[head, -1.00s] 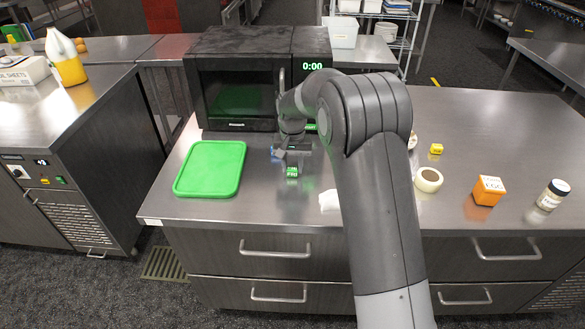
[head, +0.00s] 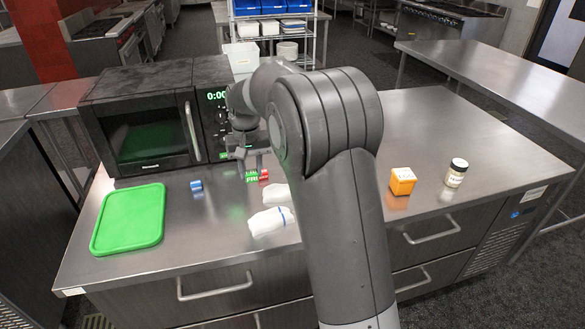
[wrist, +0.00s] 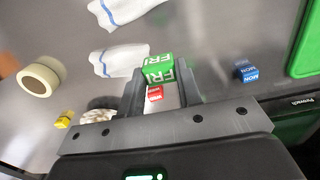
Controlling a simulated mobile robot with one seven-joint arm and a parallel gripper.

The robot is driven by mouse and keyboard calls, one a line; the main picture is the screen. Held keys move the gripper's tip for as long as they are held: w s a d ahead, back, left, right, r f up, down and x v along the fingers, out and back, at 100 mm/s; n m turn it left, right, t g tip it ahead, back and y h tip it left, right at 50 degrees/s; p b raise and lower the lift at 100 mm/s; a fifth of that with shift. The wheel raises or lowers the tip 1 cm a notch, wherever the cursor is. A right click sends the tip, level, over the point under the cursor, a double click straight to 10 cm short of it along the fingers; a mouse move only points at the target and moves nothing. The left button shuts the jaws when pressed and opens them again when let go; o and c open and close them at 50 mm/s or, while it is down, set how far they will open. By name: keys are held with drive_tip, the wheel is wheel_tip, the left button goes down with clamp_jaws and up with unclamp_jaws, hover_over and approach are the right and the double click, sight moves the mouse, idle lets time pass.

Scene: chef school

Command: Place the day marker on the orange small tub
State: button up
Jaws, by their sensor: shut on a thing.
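The day marker is a green cube lettered FRI (head: 252,177). My gripper (head: 250,168) is shut on it; the wrist view shows the cube (wrist: 157,69) between the two fingertips. The gripper is in front of the microwave, over the steel counter; the gap beneath the cube is hard to judge. The orange small tub (head: 401,181) stands to the right on the same counter, beyond my arm, with a pale label on its top.
A red day cube (head: 264,174) and a blue MON cube (head: 196,185) lie near the gripper. Folded white towels (head: 270,221), a green board (head: 129,219) and the microwave (head: 150,115) surround it. A jar (head: 455,172) stands right of the tub. A tape roll (wrist: 38,80) lies nearby.

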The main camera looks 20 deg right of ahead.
drive_tip(key=d+r+m, duration=0.2)
drive_tip(key=d+m, duration=0.1)
drive_tip(key=d, duration=1.3)
drive_tip(key=s+d+r+m, duration=0.2)
drive_tip(key=s+d, duration=0.3)
drive_tip(key=d, duration=0.7)
drive_tip(key=s+d+r+m, duration=0.15)
drive_tip(key=s+d, duration=0.35)
drive_tip(key=d, duration=0.7)
drive_tip(key=s+d+r+m, duration=0.2)
drive_tip(key=s+d, duration=0.3)
drive_tip(key=d, duration=0.7)
hover_over(404, 174)
wheel_tip(404, 174, down, 7)
drive_tip(key=shift+d+f, duration=0.1)
drive_tip(key=shift+d, duration=0.05)
drive_tip(key=shift+f, duration=2)
drive_tip(key=o, duration=0.9)
drive_tip(key=shift+f, duration=0.1)
drive_tip(key=shift+o, duration=0.2)
